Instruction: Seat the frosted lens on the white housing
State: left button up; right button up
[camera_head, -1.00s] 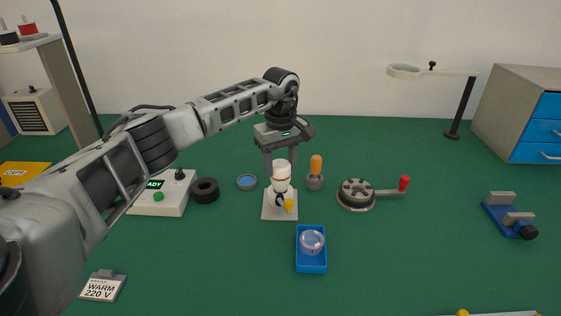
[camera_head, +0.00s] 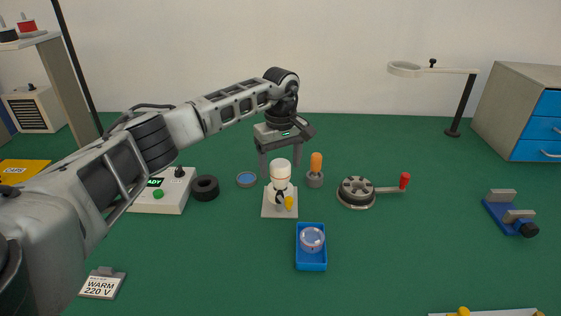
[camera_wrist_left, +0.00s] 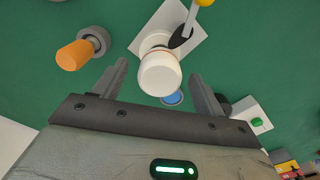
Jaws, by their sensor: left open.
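The white housing (camera_head: 280,186) stands upright on a pale square base plate (camera_head: 269,211). A rounded white frosted cap, which looks like the lens (camera_head: 280,167), sits on top of it, with a thin red line below the cap. It also shows in the left wrist view (camera_wrist_left: 160,76). I cannot tell whether it is fully seated. My left gripper (camera_head: 281,172) is open, with its fingers apart on either side of the cap and not visibly touching it. A clear dome (camera_head: 312,239) lies in a blue tray (camera_head: 311,266). My right gripper is not in view.
An orange-handled tool (camera_head: 316,163) stands right of the housing. A round device with a red-knobbed crank (camera_head: 356,191) is farther right. A black ring (camera_head: 205,189), a blue-topped disc (camera_head: 247,180) and a control box (camera_head: 160,199) are left.

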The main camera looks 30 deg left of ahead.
aim_at(280, 163)
pick_arm(q)
jog(key=shift+r, duration=0.1)
notch_tip(280, 163, up, 16)
dwell(0.4)
dwell(0.4)
